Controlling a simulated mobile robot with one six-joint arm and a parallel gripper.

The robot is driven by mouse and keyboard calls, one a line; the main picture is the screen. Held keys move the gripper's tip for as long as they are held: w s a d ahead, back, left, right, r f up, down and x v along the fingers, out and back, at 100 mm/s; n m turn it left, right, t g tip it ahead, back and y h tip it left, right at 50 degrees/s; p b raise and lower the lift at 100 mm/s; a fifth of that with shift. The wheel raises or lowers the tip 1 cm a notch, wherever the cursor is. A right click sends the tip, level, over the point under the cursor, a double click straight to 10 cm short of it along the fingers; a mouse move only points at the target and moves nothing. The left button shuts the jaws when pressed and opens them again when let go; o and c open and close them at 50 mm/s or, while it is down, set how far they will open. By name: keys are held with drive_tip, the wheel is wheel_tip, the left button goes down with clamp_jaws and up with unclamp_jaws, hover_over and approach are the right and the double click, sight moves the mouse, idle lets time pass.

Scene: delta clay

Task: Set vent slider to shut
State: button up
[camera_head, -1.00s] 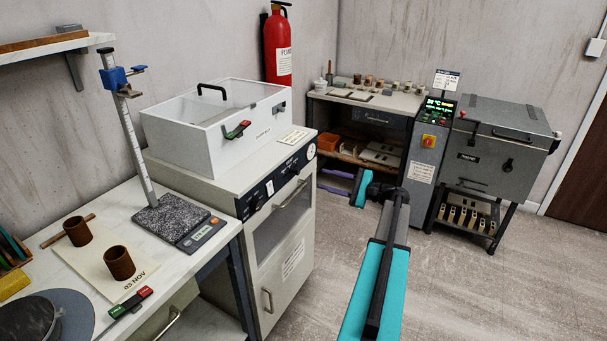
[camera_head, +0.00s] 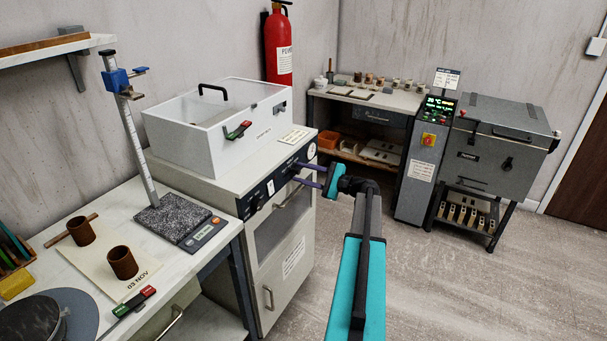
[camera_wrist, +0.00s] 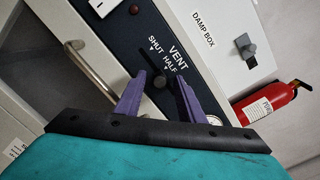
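The vent slider shows in the wrist view as a dark knob (camera_wrist: 160,81) in a slot on the dark control panel (camera_wrist: 121,38). SHUT and HALF are printed beside the slot; the knob is below both words in this tilted view, away from the SHUT mark. My gripper (camera_wrist: 158,84) is open, with its purple fingers apart on either side of the knob and a gap to each. In the head view my gripper (camera_head: 306,175) points left at the front panel of the white cabinet (camera_head: 222,190). Whether the fingertips reach the panel is hard to tell.
A clear-lidded damp box (camera_head: 190,148) stands on the cabinet. A handle (camera_wrist: 92,60) runs beside the panel in the wrist view. A grey kiln (camera_head: 500,150) stands at the right. The floor (camera_head: 470,290) before it is clear.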

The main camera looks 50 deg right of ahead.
clamp_jaws()
drive_tip(key=shift+a, duration=0.15)
drive_tip(key=shift+s+a+f+b, duration=0.1)
drive_tip(key=shift+s+a+b, duration=0.15)
drive_tip(key=shift+a, duration=0.5)
drive_tip(key=shift+s+a+r+b, duration=0.1)
drive_tip(key=shift+s+a+b, duration=0.1)
drive_tip(key=shift+a, duration=0.6)
drive_tip(key=shift+s+a+f+b, duration=0.15)
drive_tip(key=shift+a+b, duration=0.1)
drive_tip(key=shift+a, duration=0.5)
unclamp_jaws()
drive_tip(key=shift+a, duration=0.1)
drive_tip(key=shift+s, duration=0.2)
